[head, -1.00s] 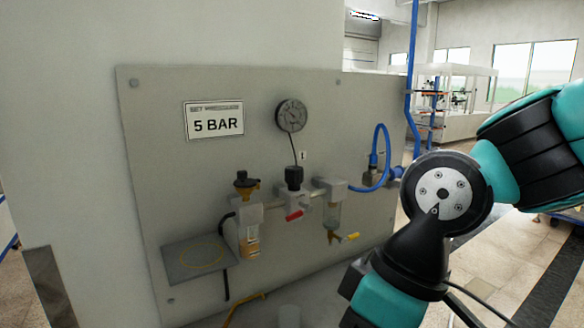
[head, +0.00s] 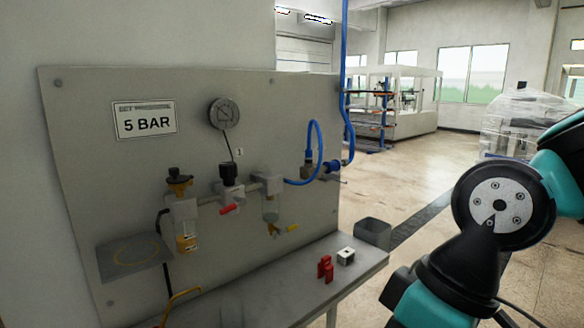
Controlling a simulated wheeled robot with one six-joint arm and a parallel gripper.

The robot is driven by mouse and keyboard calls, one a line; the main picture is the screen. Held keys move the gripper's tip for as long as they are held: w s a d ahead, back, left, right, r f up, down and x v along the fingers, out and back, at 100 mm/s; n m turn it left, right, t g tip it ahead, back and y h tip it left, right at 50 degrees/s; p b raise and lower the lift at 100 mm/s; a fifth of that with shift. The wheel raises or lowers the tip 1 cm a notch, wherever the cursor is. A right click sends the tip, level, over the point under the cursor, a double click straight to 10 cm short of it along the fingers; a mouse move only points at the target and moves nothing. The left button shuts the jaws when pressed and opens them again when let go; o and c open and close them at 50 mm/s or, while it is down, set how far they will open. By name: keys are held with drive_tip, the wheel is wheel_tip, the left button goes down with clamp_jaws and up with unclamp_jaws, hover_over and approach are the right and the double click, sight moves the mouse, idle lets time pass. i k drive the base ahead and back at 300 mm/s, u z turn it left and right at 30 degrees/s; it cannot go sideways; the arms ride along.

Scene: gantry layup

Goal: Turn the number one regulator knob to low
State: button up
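The regulator has a black knob (head: 229,172) on top of a grey body, mounted on a grey panel (head: 90,230). A small label "1" (head: 240,152) is beside it. A round gauge (head: 223,114) is above it, joined by a thin black line; its reading is too small to tell. A sign (head: 145,119) reads "5 BAR". The knob's setting cannot be told. My arm is at the right, well apart from the panel. My gripper is outside the view.
A brown-and-black unit (head: 180,185) is left of the regulator, a red lever (head: 229,209) just below it, a clear bowl with yellow valve (head: 285,229) to the right. Blue hose (head: 318,140) loops right.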

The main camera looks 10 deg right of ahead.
sight(228, 170)
drive_tip(key=z, duration=1)
drive_tip(key=i, duration=0.7)
drive_tip(key=u, duration=0.65)
